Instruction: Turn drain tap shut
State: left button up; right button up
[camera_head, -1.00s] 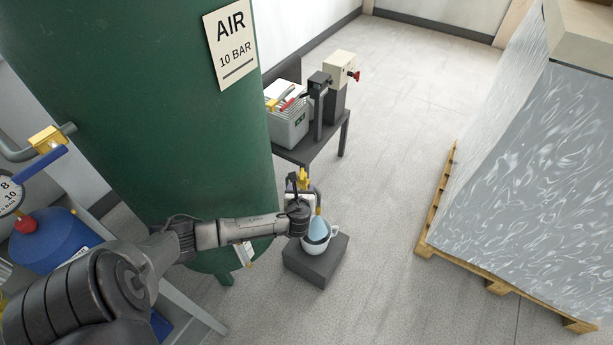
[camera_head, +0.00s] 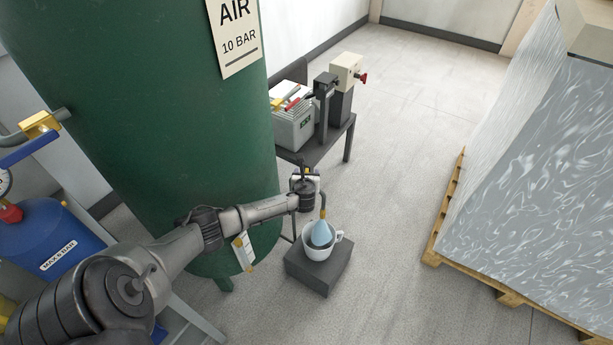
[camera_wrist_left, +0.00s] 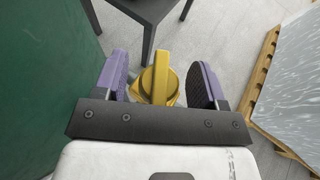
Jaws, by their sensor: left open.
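The drain tap's yellow handle (camera_wrist_left: 160,80) stands between the two purple finger pads in the left wrist view. In the head view the gripper mostly hides the tap, beside the green air tank (camera_head: 150,120). Below, a pale blue cone-shaped form (camera_head: 320,233) hangs from the outlet into a white cup (camera_head: 311,252). My right gripper is not in view.
The cup stands on a dark block (camera_head: 318,270) on the floor. Behind is a dark table (camera_head: 341,140) bearing a grey box (camera_head: 294,129) and a machine with a red knob. A wrapped pallet load (camera_head: 525,165) stands right; the floor between is clear.

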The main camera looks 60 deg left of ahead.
pick_arm(q)
jog(key=shift+c, duration=0.5)
jog(key=c, duration=0.8)
